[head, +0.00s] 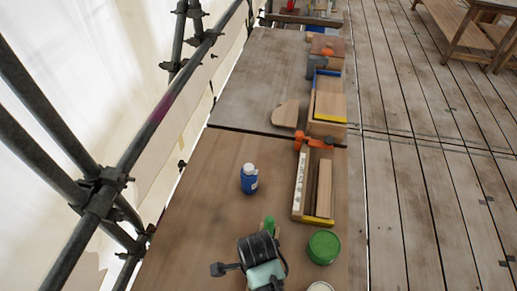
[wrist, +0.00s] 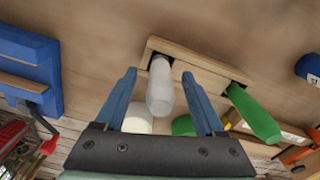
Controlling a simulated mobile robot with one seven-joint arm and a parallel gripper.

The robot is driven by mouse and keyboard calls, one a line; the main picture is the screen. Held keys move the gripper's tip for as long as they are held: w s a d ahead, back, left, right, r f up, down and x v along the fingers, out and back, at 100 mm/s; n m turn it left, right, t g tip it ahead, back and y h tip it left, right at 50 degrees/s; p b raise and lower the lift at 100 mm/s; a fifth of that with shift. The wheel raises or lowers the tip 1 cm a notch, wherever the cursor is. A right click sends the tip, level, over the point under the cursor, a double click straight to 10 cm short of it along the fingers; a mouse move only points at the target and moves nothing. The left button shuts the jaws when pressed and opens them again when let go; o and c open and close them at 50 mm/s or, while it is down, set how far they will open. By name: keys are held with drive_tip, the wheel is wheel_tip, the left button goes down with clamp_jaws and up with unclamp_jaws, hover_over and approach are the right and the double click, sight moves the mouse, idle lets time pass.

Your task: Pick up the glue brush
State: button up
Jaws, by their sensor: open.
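In the wrist view, a wooden holder (wrist: 205,66) has dark slots. A pale grey-white handle (wrist: 160,90) comes out of one slot, and a green handle (wrist: 255,115) leans out of another. Which of the two belongs to the glue brush I cannot tell; no bristles show. My gripper (wrist: 159,76) is open, its two blue fingers on either side of the pale handle, with gaps between. In the head view my gripper and wrist (head: 262,258) cover the holder, and only the green handle (head: 268,223) shows beside them.
A blue bottle (head: 249,180) with a white cap stands on the bench (head: 205,190). A green tin (head: 323,246) and a pale round thing (head: 320,287) stand at the right. A wooden tray (head: 298,211) lies beyond. Scaffold poles (head: 130,150) run along the left.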

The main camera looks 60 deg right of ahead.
drive_tip(key=shift+s+f, duration=0.1)
drive_tip(key=shift+f, duration=1.75)
drive_tip(key=shift+c, duration=0.2)
clamp_jaws()
